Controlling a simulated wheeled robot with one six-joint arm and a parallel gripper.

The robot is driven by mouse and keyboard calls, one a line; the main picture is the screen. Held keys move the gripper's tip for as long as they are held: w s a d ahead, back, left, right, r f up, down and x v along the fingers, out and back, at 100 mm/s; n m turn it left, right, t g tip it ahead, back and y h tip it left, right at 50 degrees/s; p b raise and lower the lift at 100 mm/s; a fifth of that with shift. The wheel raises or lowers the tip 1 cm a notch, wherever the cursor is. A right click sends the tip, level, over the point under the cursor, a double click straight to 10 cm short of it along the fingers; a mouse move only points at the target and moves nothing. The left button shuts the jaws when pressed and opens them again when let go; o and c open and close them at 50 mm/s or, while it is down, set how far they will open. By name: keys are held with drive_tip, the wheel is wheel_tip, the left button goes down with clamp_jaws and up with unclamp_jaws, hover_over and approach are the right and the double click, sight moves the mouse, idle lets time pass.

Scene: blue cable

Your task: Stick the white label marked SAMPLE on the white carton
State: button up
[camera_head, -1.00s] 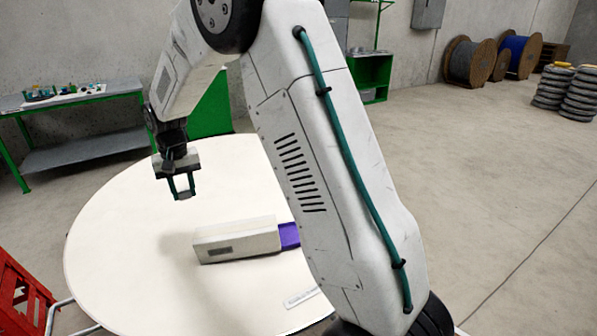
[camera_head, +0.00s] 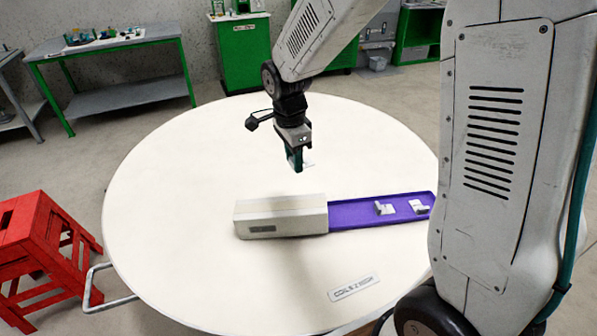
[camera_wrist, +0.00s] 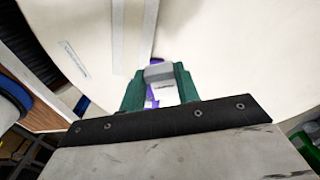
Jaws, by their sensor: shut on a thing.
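The white carton (camera_head: 280,203) lies on the round table, with a small grey rectangle (camera_head: 262,229) on its near side. My gripper (camera_head: 298,165) is above the table, behind the carton and apart from it. In the wrist view its green fingers (camera_wrist: 160,88) are shut on a small light piece (camera_wrist: 164,92). That piece has a white face with a small dark print, too small to read surely, and a grey upper part. I take it for the SAMPLE label. In the head view only a pale bit of it shows by the fingertips (camera_head: 308,164).
A purple tray (camera_head: 352,215) adjoins the carton's right end and holds two small white pieces (camera_head: 384,208). A printed strip (camera_head: 354,287) lies near the table's front edge. The white table (camera_head: 180,170) is bare at left. A red step stool (camera_head: 40,240) stands left of it.

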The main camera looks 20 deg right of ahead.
sight(299, 204)
drive_tip(key=shift+s+a+f+m, duration=0.15)
drive_tip(key=shift+s+f+m, duration=0.7)
drive_tip(key=shift+f, duration=0.25)
drive_tip(key=shift+s+a+f+m, duration=0.1)
drive_tip(key=shift+s+f+m, duration=0.7)
drive_tip(key=shift+f, duration=0.3)
drive_tip(key=shift+s+a+f+m, duration=0.15)
drive_tip(key=shift+s+f+m, duration=0.7)
drive_tip(key=shift+f, duration=0.25)
drive_tip(key=shift+a+f, duration=0.1)
drive_tip(key=shift+f, duration=0.75)
drive_tip(key=o, duration=1.1)
drive_tip(key=shift+o, duration=0.2)
drive_tip(key=shift+w, duration=0.1)
wheel_tip(299, 204, up, 7)
idle(0.4)
